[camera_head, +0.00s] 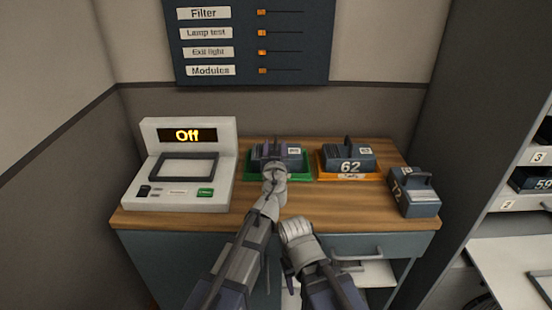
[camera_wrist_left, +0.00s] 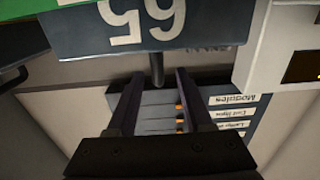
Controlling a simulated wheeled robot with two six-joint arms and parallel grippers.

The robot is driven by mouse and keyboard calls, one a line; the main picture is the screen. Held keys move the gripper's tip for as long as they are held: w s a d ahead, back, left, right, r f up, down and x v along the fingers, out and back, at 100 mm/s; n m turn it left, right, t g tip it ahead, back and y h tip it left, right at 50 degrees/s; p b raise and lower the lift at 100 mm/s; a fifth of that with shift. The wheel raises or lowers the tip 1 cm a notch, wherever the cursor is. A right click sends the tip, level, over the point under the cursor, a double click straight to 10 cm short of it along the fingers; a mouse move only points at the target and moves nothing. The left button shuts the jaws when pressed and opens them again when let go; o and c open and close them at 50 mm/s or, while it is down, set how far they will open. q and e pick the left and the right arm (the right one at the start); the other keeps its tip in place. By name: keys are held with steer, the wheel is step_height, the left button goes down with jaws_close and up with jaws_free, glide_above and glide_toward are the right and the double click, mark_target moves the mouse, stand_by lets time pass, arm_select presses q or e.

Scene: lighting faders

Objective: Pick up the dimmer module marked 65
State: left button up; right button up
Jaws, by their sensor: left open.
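The dimmer module marked 65 (camera_wrist_left: 100,40) is a blue-grey block with a thin upright handle (camera_wrist_left: 157,66). In the left wrist view it appears upside down at the top. In the head view the module (camera_head: 294,162) sits on a green tray (camera_head: 249,172), with its front mostly hidden by my left gripper (camera_head: 273,167). My left gripper is open, its two fingers (camera_wrist_left: 158,77) on either side of the handle in the picture; I cannot tell whether they touch it. My right gripper (camera_head: 297,232) is low in front of the counter, and its jaws cannot be made out.
Module 62 (camera_head: 350,166) sits on an orange tray (camera_head: 349,177) to the right. Module 72 (camera_head: 417,203) is at the counter's right end. A white console (camera_head: 217,170) reading "Off" stands left. A slider panel (camera_head: 302,35) hangs behind. Shelves are at far right.

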arm_select(q)
steer(key=w, duration=0.3)
steer(key=shift+w+f, duration=0.1)
steer(key=shift+w, duration=0.15)
steer(key=shift+s, duration=0.1)
steer(key=shift+c, duration=0.6)
jaws_close()
stand_by(0.4)
